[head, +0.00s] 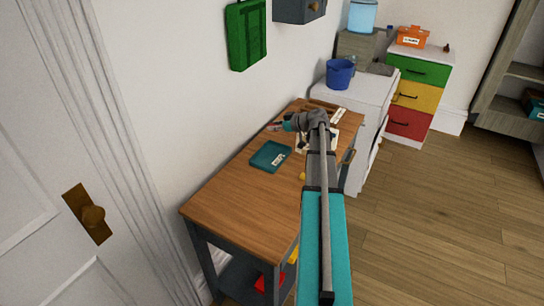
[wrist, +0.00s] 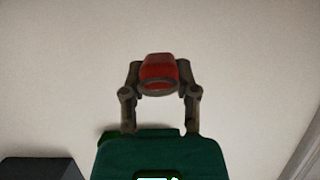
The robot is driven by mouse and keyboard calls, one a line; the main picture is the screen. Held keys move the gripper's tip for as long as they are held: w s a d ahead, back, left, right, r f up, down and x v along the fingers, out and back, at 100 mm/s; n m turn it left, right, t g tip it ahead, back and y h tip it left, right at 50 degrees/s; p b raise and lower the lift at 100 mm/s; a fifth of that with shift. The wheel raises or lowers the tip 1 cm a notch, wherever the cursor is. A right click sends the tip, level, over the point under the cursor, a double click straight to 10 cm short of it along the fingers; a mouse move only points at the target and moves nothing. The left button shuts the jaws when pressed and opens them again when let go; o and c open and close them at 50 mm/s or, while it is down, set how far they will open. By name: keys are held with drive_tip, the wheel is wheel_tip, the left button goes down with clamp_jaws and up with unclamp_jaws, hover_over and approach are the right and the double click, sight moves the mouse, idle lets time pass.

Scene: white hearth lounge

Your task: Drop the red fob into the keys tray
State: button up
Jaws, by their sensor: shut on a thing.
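A red fob (wrist: 158,70) is between the two fingertips of my gripper (wrist: 158,84) in the wrist view, with pale wall behind it. In the head view my gripper (head: 279,126) points left over the far part of the wooden table, and the fob is too small there to make out well. A teal tray (head: 258,163) with a small white label lies on the table, nearer the camera than my gripper. The label is too small to read, and the tray looks empty. My gripper is apart from the tray, beyond it in the head view.
The wooden table (head: 235,195) is bare in front of the tray. Behind my arm are other labelled things, partly hidden. A blue bucket (head: 340,74) stands on a white cabinet (head: 358,100). A green bag (head: 246,35) and a grey box (head: 297,10) hang on the wall.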

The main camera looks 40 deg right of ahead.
drive_tip(key=shift+f+b, duration=2.85)
drive_tip(key=shift+f, duration=0.1)
drive_tip(key=o, duration=1.1)
drive_tip(key=shift+s, duration=0.15)
